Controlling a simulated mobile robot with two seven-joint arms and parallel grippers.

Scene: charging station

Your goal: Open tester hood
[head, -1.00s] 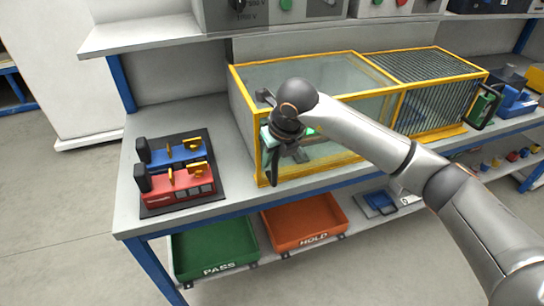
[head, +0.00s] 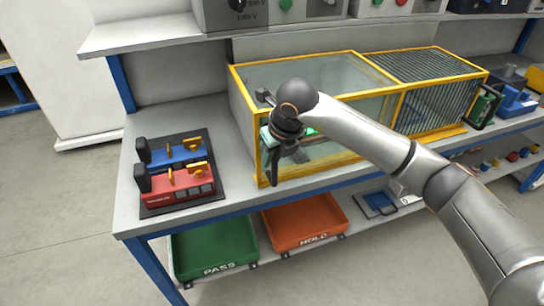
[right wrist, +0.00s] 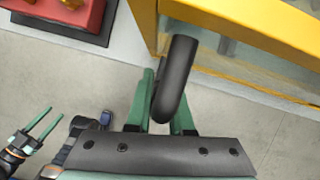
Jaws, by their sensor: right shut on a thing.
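The tester is a long box with clear panels and a yellow frame on the bench. Its hood (head: 300,72) is the clear left part, and it looks down. A black handle (right wrist: 176,75) stands out at the left end of the hood's front; its lower end also shows in the head view (head: 274,170). My right gripper (right wrist: 162,100) is shut on this handle, with a green finger on each side. In the head view my right arm and hand hide part of the hood's front. My left gripper (right wrist: 36,124) shows small in the right wrist view, open and empty.
Blue and red devices (head: 178,188) sit on a dark mat left of the tester. A ribbed yellow-framed section (head: 425,66) adjoins the hood on the right. A shelf (head: 150,33) runs above. Green PASS (head: 213,250) and orange HOLD (head: 303,222) trays are below the bench.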

